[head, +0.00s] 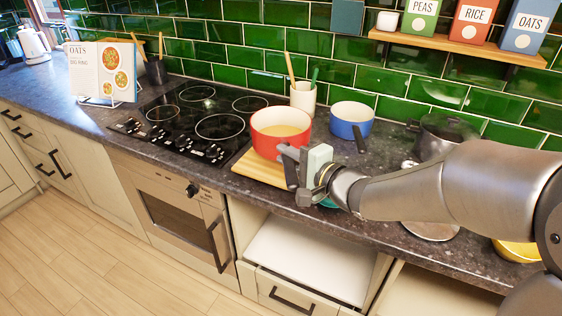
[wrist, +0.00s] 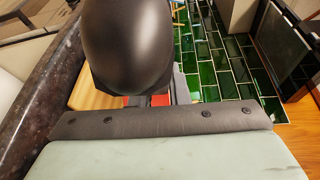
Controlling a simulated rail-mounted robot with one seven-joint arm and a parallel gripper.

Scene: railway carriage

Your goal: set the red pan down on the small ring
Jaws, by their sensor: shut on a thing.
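The red pan (head: 281,140), with a pale inside and yellowish contents, is upright at the right side of the black hob (head: 185,135), over a wooden board (head: 262,171). I cannot tell whether it touches the board. My gripper (head: 291,166) is shut on its dark handle at the pan's near side. In the wrist view a dark rounded shape, seemingly the handle (wrist: 128,45), hides most of the pan; a little red shows between the fingers. The hob has several rings; the front right one (head: 220,126) looks largest, the front left one (head: 163,113) smaller.
A blue pan (head: 351,119) and a utensil pot (head: 303,98) stand behind the red pan. A dark pot (head: 441,135) is farther right, partly behind my arm. An open book (head: 103,72) reading "OATS" and "BIG RING" stands left. The hob top is clear.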

